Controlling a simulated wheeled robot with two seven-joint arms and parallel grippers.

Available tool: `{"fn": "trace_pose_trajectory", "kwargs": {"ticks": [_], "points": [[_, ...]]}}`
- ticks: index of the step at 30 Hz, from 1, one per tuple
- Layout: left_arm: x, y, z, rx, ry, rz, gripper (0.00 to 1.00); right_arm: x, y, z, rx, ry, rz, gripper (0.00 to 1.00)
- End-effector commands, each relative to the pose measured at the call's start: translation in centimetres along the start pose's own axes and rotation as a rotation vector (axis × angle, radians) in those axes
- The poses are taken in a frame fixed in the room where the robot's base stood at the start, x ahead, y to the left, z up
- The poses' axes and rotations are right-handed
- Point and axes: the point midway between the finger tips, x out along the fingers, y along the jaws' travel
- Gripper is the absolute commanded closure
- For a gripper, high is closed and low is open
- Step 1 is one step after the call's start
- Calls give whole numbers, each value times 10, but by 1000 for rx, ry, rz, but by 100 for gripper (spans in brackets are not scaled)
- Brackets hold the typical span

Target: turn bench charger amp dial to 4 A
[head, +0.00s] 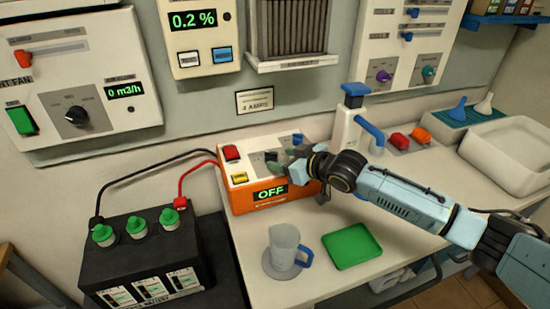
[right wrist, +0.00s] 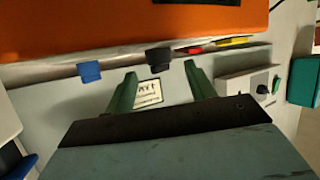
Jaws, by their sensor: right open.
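The bench charger (head: 240,192) is an orange box with a pale top panel on the counter; its display reads OFF. A red button and a yellow button sit at the left of its panel. My right gripper (head: 284,167) is over the panel and partly hides the dial area in the head view. In the right wrist view my right gripper (right wrist: 160,72) is open, and the black dial (right wrist: 158,58) shows between and just beyond its two green fingertips. I cannot tell whether they touch it. The dial's setting is not readable. My left gripper is not in view.
A wall card reads 4 AMPS (head: 254,101). A black battery (head: 140,262) with green caps is wired to the charger. A clear jug (head: 284,246) and green tray (head: 352,246) stand in front. A blue knob (right wrist: 89,71) sits beside the dial.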

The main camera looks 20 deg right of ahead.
Motion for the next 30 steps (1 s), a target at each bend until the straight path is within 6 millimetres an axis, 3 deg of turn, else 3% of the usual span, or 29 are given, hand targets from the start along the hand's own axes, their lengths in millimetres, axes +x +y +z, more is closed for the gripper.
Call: {"fn": "trace_pose_trajectory", "kwargs": {"ticks": [7,20,30], "points": [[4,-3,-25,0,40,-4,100,31,0,0,0,0,0,45],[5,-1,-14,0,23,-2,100,39,0,0,-1,1,0,45],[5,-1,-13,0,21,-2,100,39,0,0,-1,0,0,87]]}}
